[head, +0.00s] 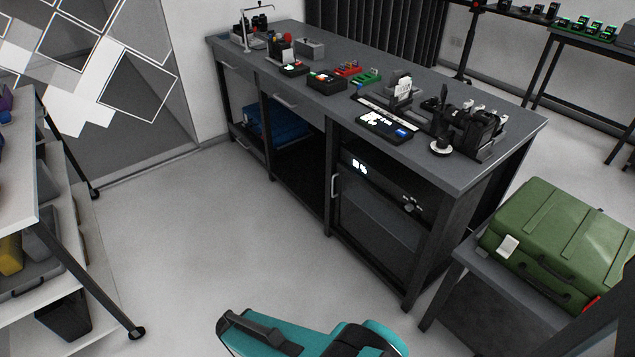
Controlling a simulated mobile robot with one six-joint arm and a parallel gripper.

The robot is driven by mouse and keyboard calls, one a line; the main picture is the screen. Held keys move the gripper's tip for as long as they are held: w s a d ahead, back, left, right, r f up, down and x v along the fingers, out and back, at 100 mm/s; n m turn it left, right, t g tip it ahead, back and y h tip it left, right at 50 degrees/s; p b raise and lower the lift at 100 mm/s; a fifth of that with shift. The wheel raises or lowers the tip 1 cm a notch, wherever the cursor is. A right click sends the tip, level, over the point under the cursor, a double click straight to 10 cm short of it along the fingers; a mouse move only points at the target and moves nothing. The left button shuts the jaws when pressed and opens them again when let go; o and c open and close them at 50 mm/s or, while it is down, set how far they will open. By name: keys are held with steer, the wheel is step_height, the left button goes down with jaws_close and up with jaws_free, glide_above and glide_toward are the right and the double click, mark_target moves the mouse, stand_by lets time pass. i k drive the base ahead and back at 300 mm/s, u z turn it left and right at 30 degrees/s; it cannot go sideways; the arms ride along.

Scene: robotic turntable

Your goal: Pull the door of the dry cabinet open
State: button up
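The dry cabinet (385,222) is built into the near right end of the long dark workbench. Its dark, glass-like door (370,240) appears shut, flush with the bench front. A slim upright light-coloured handle (334,187) sits on the door's left edge. A small lit display (359,166) shows near the top of the cabinet, and dim shapes show behind the door. Teal and black parts of my own body show at the bottom edge, apart from the cabinet. I cannot make out my gripper in this view.
The workbench top (460,172) carries camera gear, trays and small tools. A green case (560,240) lies on a low dark table (480,285) right of the cabinet. A white shelf unit (35,170) stands at left. The grey floor (215,235) before the bench is clear.

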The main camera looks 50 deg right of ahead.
mark_target(426, 230)
steer(key=u, duration=0.1)
steer(key=i, duration=1.05)
